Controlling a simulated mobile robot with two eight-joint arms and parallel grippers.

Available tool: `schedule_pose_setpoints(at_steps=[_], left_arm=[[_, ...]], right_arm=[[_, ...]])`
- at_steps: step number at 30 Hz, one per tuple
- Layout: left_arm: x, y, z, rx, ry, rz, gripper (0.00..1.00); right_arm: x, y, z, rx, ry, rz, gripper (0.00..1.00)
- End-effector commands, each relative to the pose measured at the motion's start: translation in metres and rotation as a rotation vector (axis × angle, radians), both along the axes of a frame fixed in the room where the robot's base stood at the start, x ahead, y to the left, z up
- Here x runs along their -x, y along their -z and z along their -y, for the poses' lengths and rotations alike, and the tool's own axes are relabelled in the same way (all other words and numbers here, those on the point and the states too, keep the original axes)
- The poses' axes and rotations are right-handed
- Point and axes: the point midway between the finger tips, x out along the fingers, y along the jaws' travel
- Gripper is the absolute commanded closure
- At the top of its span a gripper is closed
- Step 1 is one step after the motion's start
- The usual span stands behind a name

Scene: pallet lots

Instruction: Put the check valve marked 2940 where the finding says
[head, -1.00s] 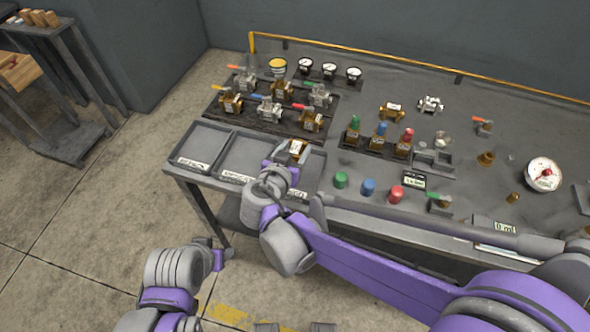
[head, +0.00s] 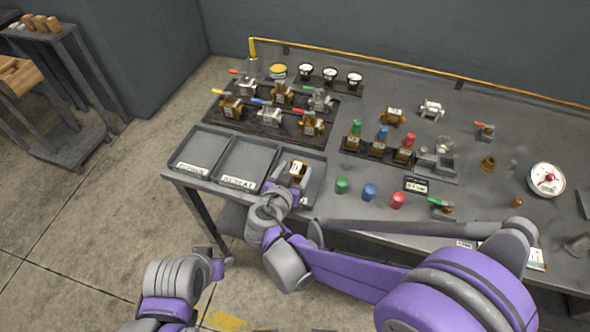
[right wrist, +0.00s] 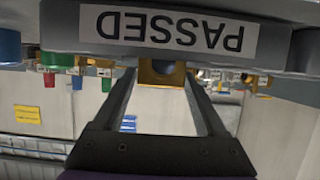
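The brass check valve (head: 298,171) has a white tag too small to read. It is over or in the right-hand tray (head: 318,172) at the table's front left; I cannot tell if it touches the floor of the tray. My right gripper (head: 293,186) reaches over the tray's front edge. In the right wrist view, upside down, the fingers (right wrist: 160,85) sit flush on both sides of the brass body (right wrist: 160,73), and the tray's front label (right wrist: 168,30) reads PASSED. My left gripper (head: 224,264) hangs in front of the table, its fingers unclear.
Two empty trays, left (head: 170,160) and middle (head: 224,178), stand beside it with labels hard to read. Behind is a dark rack (head: 262,140) of valves with coloured handles. Green (head: 342,185), blue (head: 369,192) and red (head: 397,200) caps stand to the right.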

Motion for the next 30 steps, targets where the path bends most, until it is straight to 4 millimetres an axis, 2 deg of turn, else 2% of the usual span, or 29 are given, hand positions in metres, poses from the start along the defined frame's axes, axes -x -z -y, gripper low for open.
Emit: schedule_pose_setpoints(at_steps=[1, 2, 14, 17, 24, 30], left_arm=[[0.0, 0.0, 0.0, 0.0, 0.0, 0.0, 0.42], [0.0, 0.0, 0.0, 0.0, 0.0, 0.0, 0.42], [-0.001, -0.003, 0.0, 0.0, 0.0, 0.001, 0.42], [-0.001, -0.003, 0.0, 0.0, 0.0, 0.001, 0.42], [-0.001, -0.004, 0.0, 0.0, 0.0, 0.001, 0.42], [-0.001, -0.005, 0.0, 0.0, 0.0, 0.002, 0.42]], right_arm=[[0.0, 0.0, 0.0, 0.0, 0.0, 0.0, 0.15], [0.0, -0.001, 0.0, 0.0, 0.0, 0.0, 0.1], [0.004, -0.006, -0.002, 0.0, -0.002, 0.0, 0.1], [0.018, -0.011, -0.007, 0.0, -0.004, 0.0, 0.1], [0.064, -0.031, -0.022, 0.0, -0.006, 0.0, 0.1], [0.094, -0.044, -0.031, -0.001, -0.004, 0.0, 0.1]])
